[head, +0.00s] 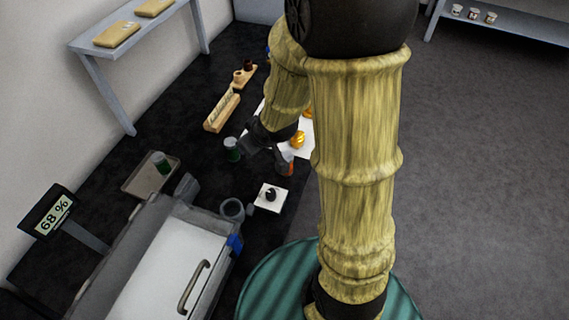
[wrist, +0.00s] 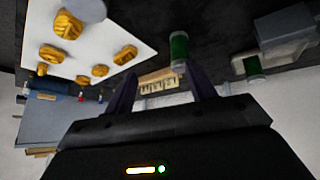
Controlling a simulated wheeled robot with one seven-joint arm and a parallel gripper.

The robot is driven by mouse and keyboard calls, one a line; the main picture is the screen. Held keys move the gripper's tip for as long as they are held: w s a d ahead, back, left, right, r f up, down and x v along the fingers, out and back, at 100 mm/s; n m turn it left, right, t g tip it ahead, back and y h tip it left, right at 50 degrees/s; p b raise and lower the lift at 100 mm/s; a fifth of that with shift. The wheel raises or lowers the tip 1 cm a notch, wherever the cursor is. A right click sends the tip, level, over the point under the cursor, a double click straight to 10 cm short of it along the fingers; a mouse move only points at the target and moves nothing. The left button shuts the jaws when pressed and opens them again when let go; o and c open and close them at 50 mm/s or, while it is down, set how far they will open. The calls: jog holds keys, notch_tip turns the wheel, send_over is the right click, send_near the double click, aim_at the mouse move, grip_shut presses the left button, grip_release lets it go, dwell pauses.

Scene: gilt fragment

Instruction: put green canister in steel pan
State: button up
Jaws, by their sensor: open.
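A green canister (head: 232,149) with a pale top stands on the dark bench, just left of my gripper (head: 250,143) in the head view. In the wrist view this canister (wrist: 179,48) shows beyond the fingertips, nearer the right finger. My gripper (wrist: 162,82) is open, with nothing between its fingers. A shallow grey pan (head: 133,186), which looks like the steel pan, lies farther left. A second green canister (head: 160,162) stands in it; both also show at the right of the wrist view, the canister (wrist: 253,66) and the pan's edge (wrist: 238,68).
A white board (wrist: 100,52) with several gold pieces lies beside my gripper. An orange-and-grey container (head: 285,163) stands close by. A wooden rack (head: 222,112) is behind. A grey cup (head: 232,208), a white-lidded box (head: 165,270) and a display (head: 48,212) stand in front.

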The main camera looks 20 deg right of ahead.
jog(key=s+d+r+m+g, duration=0.1)
jog(key=s+d+m+g, duration=0.1)
jog(key=s, duration=0.4)
jog(key=s+d+r+m+g+h, duration=0.1)
jog(key=s+m+g, duration=0.1)
jog(key=s, duration=0.3)
jog(key=shift+s+d+r+m, duration=0.3)
jog(key=shift+s+d+m, duration=0.05)
jog(key=shift+m, duration=0.05)
